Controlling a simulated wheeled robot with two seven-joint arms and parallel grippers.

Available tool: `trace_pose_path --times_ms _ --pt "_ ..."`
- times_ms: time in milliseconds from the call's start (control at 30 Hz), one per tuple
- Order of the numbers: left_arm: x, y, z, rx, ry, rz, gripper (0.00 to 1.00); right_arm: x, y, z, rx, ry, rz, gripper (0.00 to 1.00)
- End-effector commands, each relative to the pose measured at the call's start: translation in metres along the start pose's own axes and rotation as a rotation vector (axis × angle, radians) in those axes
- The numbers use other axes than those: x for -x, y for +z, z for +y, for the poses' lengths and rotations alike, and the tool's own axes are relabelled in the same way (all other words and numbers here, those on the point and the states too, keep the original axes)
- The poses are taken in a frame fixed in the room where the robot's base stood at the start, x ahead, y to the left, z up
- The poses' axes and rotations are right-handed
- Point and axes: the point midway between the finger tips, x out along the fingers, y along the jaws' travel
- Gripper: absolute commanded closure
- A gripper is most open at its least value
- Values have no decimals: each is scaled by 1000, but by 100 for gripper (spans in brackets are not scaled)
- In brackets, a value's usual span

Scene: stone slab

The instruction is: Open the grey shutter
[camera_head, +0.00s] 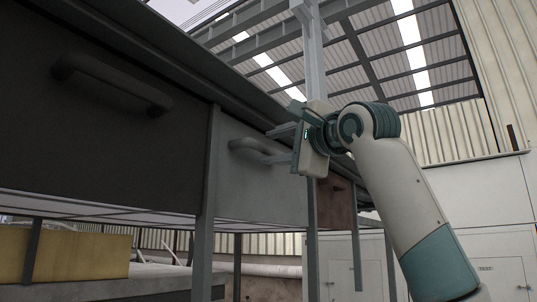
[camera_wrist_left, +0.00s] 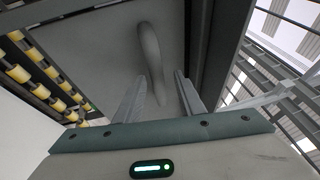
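The grey shutter (camera_head: 250,190) is a flat front panel under a dark worktop, between a black panel and a brown one. It looks shut. Its grey bar handle (camera_head: 248,147) sticks out near the top. My left gripper (camera_head: 272,144) is at the right end of this handle, with its fingers pointing left in the head view. In the left wrist view the two fingers (camera_wrist_left: 160,82) are apart, and the handle (camera_wrist_left: 150,50) shows between and beyond them. I cannot tell whether they touch it. My right gripper is not in view.
A black panel (camera_head: 120,140) with a dark handle is on the left, and a brown panel (camera_head: 336,205) on the right behind my arm. Metal posts (camera_head: 205,200) stand between the panels. A yellow block (camera_head: 75,255) sits below. Yellow rollers (camera_wrist_left: 35,70) show in the wrist view.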

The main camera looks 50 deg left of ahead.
Motion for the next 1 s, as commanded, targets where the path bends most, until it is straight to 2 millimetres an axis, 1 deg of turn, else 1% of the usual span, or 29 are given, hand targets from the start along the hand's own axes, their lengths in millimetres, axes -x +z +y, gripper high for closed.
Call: trace_pose_path --times_ms 33,200,400,600,800,1000 --pt "11 -2 4 0 -2 4 64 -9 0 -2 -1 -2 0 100" --pt "45 -2 4 0 -3 4 64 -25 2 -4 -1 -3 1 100" --pt "86 -2 3 0 -4 4 64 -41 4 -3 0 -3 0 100" --pt "119 0 2 0 -5 2 64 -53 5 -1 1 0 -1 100" --pt "138 -1 0 0 -3 2 64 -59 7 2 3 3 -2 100" --pt "142 -1 -1 0 -3 1 64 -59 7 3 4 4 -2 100"
